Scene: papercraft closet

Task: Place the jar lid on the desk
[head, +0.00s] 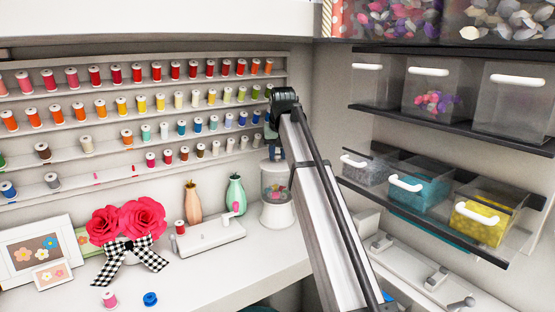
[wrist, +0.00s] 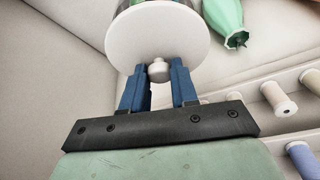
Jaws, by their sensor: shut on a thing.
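The white round jar lid (wrist: 157,38) has a small knob (wrist: 158,71) in the wrist view. My gripper (wrist: 159,68) has its blue fingers shut on this knob, one on each side. In the head view my gripper (head: 272,149) is directly above the clear jar (head: 277,190), which has a white base and colorful contents. The lid is at or close to the jar's top; I cannot tell whether it touches the rim. The white desk (head: 235,262) extends in front of the jar.
A green vase (head: 235,196), an orange vase (head: 193,203) and a white sewing machine (head: 210,235) stand left of the jar. Red paper flowers (head: 127,220) are farther left. Spool shelves line the back wall. Drawers (head: 420,188) are at right. The front desk middle is clear.

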